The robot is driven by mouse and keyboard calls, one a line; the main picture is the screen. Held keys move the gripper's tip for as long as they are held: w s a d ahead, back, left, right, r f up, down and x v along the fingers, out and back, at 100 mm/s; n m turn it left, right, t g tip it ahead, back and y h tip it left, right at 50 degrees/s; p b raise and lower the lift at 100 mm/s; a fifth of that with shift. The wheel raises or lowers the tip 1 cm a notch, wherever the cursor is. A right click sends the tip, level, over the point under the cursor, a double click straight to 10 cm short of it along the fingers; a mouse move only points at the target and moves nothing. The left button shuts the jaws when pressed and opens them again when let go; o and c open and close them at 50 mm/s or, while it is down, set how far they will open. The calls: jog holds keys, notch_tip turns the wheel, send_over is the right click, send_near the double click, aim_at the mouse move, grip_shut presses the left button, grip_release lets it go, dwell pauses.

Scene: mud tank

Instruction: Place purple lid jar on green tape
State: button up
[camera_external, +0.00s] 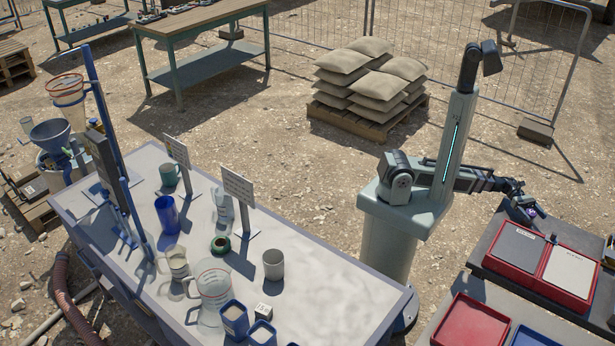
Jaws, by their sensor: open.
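A small green ring (220,243), which looks like the green tape, lies flat on the white table near its middle, with a dark brownish centre. My gripper (526,212) is at the end of my arm, stretched out to the right and low beside the red-framed bins, far from the green ring. It is open. A small purple patch (532,211) shows at the gripper's tip; it is too small to tell whether it is the jar's lid. No jar with a purple lid can be clearly made out elsewhere.
The white table (340,312) holds a grey mug (273,264), a blue cup (168,216), a clear pitcher (212,292), two blue-rimmed containers and upright sign boards (238,188). A red-framed bin (515,247) and red tray (470,325) stand at the right. The table's right end is fairly clear.

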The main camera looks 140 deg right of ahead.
jog(key=c, duration=1.2)
jog(key=shift+c, duration=0.2)
notch_tip(320, 180, up, 18)
dwell(0.6)
